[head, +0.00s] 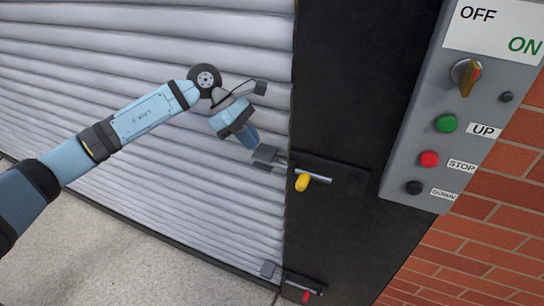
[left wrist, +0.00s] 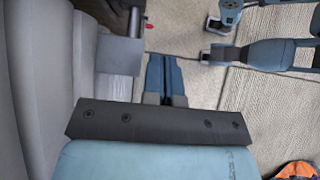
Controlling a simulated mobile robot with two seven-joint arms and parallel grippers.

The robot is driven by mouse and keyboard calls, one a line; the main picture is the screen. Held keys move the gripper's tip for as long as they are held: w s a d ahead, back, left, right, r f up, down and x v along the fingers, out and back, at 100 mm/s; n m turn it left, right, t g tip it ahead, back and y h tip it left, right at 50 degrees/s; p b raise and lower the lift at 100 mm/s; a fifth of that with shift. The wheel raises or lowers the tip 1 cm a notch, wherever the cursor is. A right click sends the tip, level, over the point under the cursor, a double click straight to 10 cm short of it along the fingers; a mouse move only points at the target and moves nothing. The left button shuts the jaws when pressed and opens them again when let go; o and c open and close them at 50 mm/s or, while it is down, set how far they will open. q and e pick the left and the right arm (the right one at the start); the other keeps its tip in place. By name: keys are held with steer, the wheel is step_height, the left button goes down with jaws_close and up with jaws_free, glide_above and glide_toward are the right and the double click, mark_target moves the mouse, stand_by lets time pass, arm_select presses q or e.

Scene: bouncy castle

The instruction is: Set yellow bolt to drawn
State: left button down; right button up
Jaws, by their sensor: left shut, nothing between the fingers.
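The yellow bolt (head: 302,182) is on the black post, in the head view. Its yellow knob hangs down from a grey metal rod. The rod's left end runs toward a grey keeper (head: 266,154) on the shutter; I cannot tell how far it enters. My left gripper (head: 254,143) is just above and left of the keeper, pointing down toward it, apart from the yellow knob. In the left wrist view its blue fingers (left wrist: 165,76) are together and empty, beside a grey metal block (left wrist: 120,55). The yellow knob is not visible there. My right gripper does not show clearly.
A red bolt (head: 306,295) sits lower on the black post. A grey control box (head: 420,165) with a knob and buttons is at the right, over a brick wall (head: 450,265). The ribbed shutter (head: 150,50) fills the left. The paved floor (head: 110,255) is clear.

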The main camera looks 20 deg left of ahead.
mark_target(271, 165)
arm_select(q)
steer(key=p+x, duration=0.1)
steer(key=x, duration=0.7)
steer(key=shift+d+f, duration=0.15)
steer(key=shift+d, duration=0.05)
steer(key=d, duration=0.2)
steer(key=d+f+p, duration=0.1)
steer(key=d, duration=0.1)
steer(key=shift+d+f, duration=0.15)
steer(key=shift+f, duration=0.1)
steer(key=d+b, duration=0.2)
steer(key=d, duration=0.6)
steer(key=shift+s, duration=0.2)
